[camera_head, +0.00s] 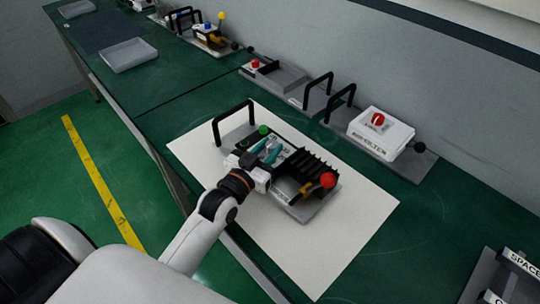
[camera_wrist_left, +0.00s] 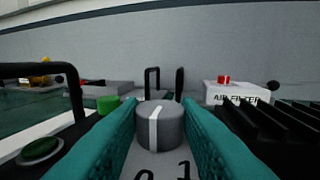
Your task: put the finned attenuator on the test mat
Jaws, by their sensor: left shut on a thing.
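A black finned block (camera_head: 312,172), which looks like the finned attenuator, sits on a grey-based unit on a large white sheet (camera_head: 325,262). Its fins also show at the right of the left wrist view (camera_wrist_left: 270,122). My left gripper (camera_head: 270,152) reaches over the unit beside the fins. In the left wrist view its teal fingers are closed around a grey round knob (camera_wrist_left: 160,128) with a white line, and digits show below it. A flat dark rectangle (camera_head: 103,33) on the far bench may be the test mat. My right gripper is not in view.
The unit has a black handle (camera_head: 234,116), a green button (camera_head: 263,129) and a red ball (camera_head: 328,180). A white air filter box (camera_head: 380,130) and black handles stand behind by the wall. A grey tray (camera_head: 128,54) lies far left. Labelled holders (camera_head: 515,272) stand front right.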

